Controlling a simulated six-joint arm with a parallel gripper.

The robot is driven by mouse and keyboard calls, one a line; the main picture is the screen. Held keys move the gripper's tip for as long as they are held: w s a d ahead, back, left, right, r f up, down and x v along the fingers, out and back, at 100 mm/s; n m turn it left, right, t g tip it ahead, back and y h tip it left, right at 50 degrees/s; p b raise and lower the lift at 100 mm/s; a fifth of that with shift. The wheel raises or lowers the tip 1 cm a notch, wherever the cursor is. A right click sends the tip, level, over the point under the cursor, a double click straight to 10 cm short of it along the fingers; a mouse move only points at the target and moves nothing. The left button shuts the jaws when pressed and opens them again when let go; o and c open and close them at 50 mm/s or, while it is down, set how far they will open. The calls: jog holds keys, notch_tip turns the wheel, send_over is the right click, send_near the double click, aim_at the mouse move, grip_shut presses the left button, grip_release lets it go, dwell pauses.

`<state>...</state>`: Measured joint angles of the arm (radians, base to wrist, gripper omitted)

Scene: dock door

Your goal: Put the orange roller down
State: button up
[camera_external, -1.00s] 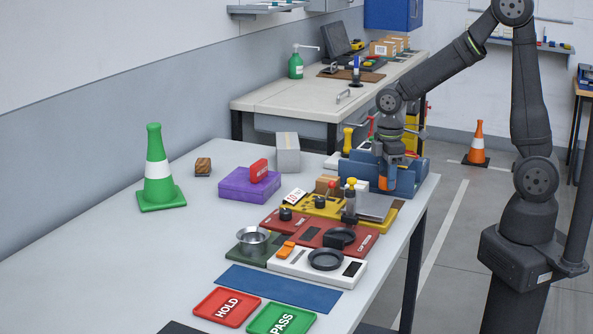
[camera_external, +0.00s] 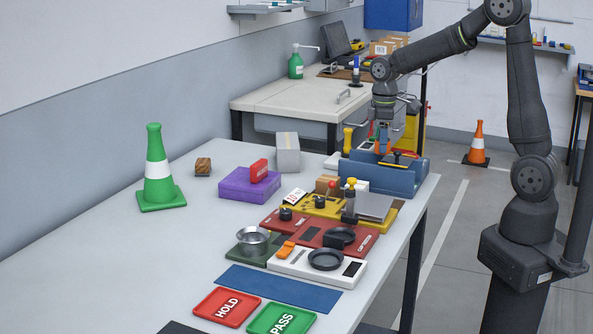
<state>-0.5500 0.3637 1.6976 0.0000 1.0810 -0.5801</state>
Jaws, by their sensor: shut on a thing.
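The orange roller (camera_external: 382,143) shows as a small upright orange shape at the right rear of the near table. My gripper (camera_external: 382,137) points down and is shut on it. The roller is over the far side of the blue tray-like fixture (camera_external: 402,181). Its lower end is partly hidden, and I cannot tell whether it touches the fixture.
A yellow base with a grey plate (camera_external: 374,207) stands in front of the fixture. A yellow-topped post (camera_external: 347,141) is to its left. A purple block (camera_external: 236,186) and a green cone (camera_external: 158,170) are farther left. The table's left front is clear.

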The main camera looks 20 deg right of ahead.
jog(key=w+d+m, duration=0.1)
jog(key=w+d, duration=0.2)
jog(key=w, duration=0.1)
jog(key=w+d+m, duration=0.2)
jog(key=w+d, duration=0.1)
jog(key=d, duration=0.1)
jog(key=w+d+f+m, duration=0.1)
jog(key=w+d, duration=0.2)
jog(key=w, duration=0.1)
jog(key=shift+w+d+m, duration=0.15)
jog(key=shift+w+m, duration=0.15)
jog(key=s+d+f+m, duration=0.2)
jog(key=d+f+m, duration=0.6)
jog(key=d+f, duration=1.1)
jog(key=shift+d, duration=0.85)
